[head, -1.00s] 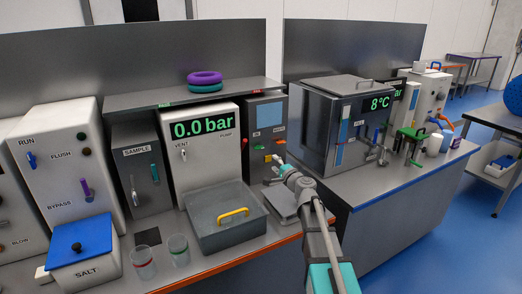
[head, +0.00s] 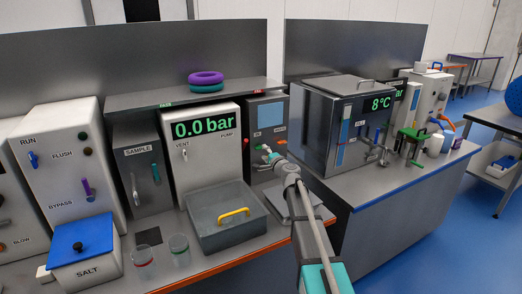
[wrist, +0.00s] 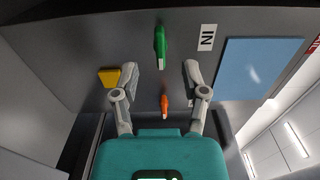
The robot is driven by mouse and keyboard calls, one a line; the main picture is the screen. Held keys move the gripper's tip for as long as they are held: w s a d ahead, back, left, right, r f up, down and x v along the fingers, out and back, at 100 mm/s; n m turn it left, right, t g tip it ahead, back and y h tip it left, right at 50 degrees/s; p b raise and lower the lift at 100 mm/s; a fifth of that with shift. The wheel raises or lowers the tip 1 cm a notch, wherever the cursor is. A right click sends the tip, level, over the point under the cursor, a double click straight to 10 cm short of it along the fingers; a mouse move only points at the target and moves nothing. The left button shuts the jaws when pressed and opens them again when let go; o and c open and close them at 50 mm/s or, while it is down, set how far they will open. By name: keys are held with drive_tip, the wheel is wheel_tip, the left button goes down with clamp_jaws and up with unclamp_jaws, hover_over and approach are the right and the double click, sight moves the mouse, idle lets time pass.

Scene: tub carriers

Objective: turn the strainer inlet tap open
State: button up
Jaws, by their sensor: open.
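The grey strainer panel (head: 265,112) stands on the bench at centre in the head view. In the wrist view a green lever (wrist: 160,42) is beside a label reading IN, and an orange lever (wrist: 164,102) shows lower down. I take the green one as the inlet tap. My gripper (wrist: 160,67) is open and empty, facing the panel. Its fingertips are either side of the green lever's lower end, with gaps on both sides. The orange lever appears between the fingers. In the head view my gripper (head: 267,154) covers part of the panel's controls.
A yellow knob (wrist: 109,77) is just left of the left finger. A blue screen (wrist: 255,68) is on the panel's right in the wrist view. A lidded grey tub (head: 222,217) with a yellow handle stands left of my arm. The steel bath (head: 318,130) stands to the right.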

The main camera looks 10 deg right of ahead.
sight(261, 148)
drive_tip(key=shift+x, duration=2.1)
clamp_jaws()
